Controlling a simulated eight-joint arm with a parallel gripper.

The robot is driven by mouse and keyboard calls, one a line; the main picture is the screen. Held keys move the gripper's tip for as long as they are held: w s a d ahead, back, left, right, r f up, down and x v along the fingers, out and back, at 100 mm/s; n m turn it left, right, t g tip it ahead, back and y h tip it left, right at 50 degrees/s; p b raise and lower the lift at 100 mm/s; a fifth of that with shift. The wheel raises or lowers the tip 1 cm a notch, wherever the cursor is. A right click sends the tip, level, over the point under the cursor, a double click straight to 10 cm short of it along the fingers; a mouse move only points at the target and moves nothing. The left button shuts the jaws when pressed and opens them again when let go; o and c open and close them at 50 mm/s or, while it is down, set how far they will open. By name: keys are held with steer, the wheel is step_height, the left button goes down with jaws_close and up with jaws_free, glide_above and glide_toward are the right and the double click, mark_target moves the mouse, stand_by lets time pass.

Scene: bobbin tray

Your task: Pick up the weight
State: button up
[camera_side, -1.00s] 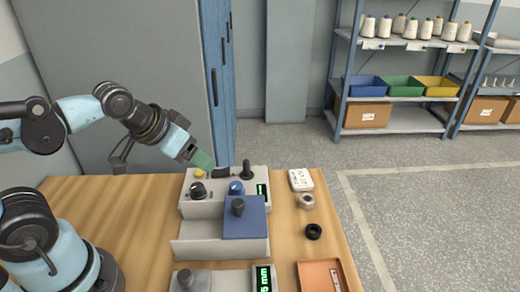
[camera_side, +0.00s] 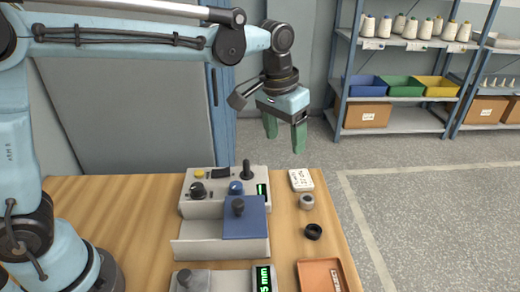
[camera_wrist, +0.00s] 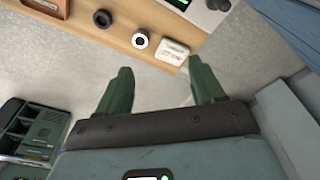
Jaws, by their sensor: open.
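I cannot tell for sure which item is the weight. A small silver-grey round piece (camera_side: 307,202) stands on the wooden table's right side; in the wrist view it is a white ring with a dark centre (camera_wrist: 141,40). A black ring (camera_side: 313,231) lies nearer the front, also in the wrist view (camera_wrist: 103,18). A dark knobbed piece (camera_side: 238,206) sits on the blue plate (camera_side: 245,225) of the grey device. My gripper (camera_side: 285,143) is open and empty, green fingers pointing down, high above the table's far right edge. The wrist view shows both fingers apart (camera_wrist: 160,67).
A white labelled block (camera_side: 301,180) lies behind the silver piece, also in the wrist view (camera_wrist: 172,53). An orange-brown tray (camera_side: 322,275) is at the front right. The grey device (camera_side: 190,228) fills mid-table. Shelves (camera_side: 405,125) stand behind, with clear floor before them.

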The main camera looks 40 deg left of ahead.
steer(key=g, duration=0.2)
glide_above(308, 195)
steer(key=s, duration=0.1)
step_height(308, 195, down, 4)
steer(key=f, duration=1.2)
steer(key=shift+d+f, duration=0.1)
steer(key=shift+d, duration=0.15)
steer(key=shift+c, duration=0.2)
steer(key=c, duration=1.2)
